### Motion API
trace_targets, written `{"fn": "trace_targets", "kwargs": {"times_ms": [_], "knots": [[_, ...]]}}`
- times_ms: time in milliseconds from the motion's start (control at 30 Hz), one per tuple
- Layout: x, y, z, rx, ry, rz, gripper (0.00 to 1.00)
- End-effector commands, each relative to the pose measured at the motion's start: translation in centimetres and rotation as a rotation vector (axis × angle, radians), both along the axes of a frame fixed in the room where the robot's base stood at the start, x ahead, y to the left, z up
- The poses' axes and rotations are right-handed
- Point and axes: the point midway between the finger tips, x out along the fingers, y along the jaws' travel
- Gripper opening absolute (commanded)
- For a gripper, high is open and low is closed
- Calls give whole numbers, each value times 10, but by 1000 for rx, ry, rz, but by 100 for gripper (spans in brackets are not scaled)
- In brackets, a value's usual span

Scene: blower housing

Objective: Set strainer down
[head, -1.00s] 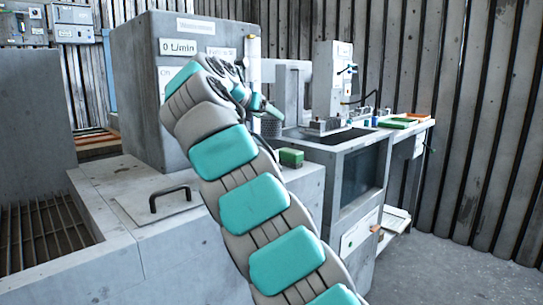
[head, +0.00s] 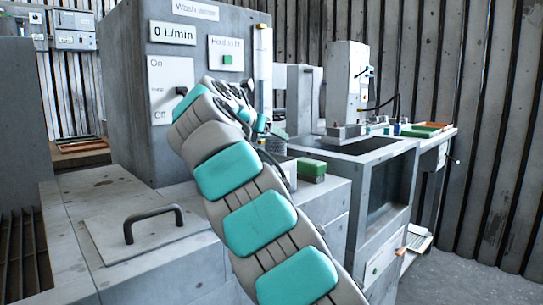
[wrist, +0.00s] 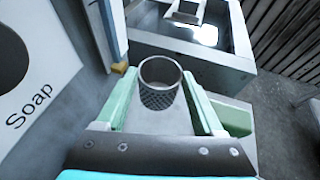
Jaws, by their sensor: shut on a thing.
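The strainer (wrist: 160,85) is a round, open-topped cup of metal mesh. In the wrist view it stands upright between the two green fingers of my gripper (wrist: 158,74), which is shut on it. A pale grey surface shows beyond and below it; I cannot tell whether its base touches. In the head view my gripper (head: 272,128) is beside the front of the grey washer cabinet, mostly hidden by my arm. The strainer (head: 275,145) shows there only in small part, under the gripper.
A green-topped block (head: 312,166) sits on the counter just right of the strainer. The washer cabinet (head: 205,60) with its labels rises close on the left. A handled lid (head: 150,225) lies on the front counter. A sink-like basin (head: 355,148) is behind right.

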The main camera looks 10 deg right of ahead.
Motion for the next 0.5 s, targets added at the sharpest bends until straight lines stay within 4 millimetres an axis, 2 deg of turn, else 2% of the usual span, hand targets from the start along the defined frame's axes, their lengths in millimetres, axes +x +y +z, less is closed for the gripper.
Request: {"fn": "trace_targets", "kwargs": {"times_ms": [300, 500], "knots": [[0, -2, -33, -1, 3, -4, 7], [0, -1, -35, 1, -1, -1, 7]]}}
